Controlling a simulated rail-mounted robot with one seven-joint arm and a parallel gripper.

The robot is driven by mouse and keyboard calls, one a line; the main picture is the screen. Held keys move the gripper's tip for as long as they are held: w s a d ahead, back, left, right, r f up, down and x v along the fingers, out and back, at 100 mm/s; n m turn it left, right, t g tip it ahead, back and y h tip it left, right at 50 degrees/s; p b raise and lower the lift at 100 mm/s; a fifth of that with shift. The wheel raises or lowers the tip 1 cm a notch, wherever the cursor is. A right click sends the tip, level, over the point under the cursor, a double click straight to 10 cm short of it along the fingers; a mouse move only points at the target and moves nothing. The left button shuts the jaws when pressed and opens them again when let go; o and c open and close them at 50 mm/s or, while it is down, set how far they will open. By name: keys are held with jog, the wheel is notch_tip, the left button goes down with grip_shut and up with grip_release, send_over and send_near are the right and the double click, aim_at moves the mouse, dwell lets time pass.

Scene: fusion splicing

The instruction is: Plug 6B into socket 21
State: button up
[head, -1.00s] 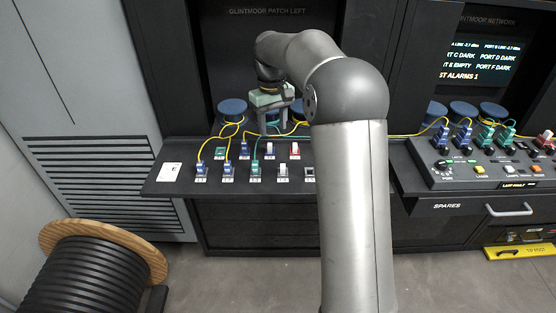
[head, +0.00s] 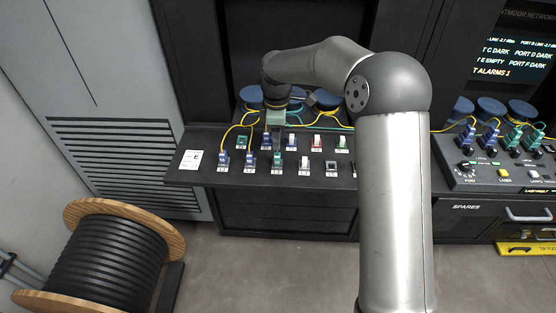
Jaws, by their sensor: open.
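My gripper (head: 276,136) points down over the sloped patch shelf (head: 190,175), just behind a teal plug (head: 277,161) in the front row. It is open; its fingertips are small and dark, and I cannot tell whether they touch anything. Two blue plugs (head: 223,162) (head: 250,163) with yellow cables stand left of the teal plug. Another blue plug (head: 265,140) stands in the back row beside the gripper. The label prints are too small to read, so I cannot tell which plug is 6B or which socket is 21.
A red piece (head: 316,141) and a green piece (head: 341,144) sit in the back row. Cables cross behind the gripper. A test console (head: 480,180) stands right; a cable drum (head: 105,260) stands left.

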aim_at(277, 155)
notch_tip(277, 155, down, 9)
jog(key=b, duration=0.5)
jog(key=shift+b, duration=0.3)
jog(key=shift+r, duration=0.1)
dwell(0.9)
grip_shut()
jog(key=shift+r+p, duration=2.3)
jog(key=shift+r, duration=0.75)
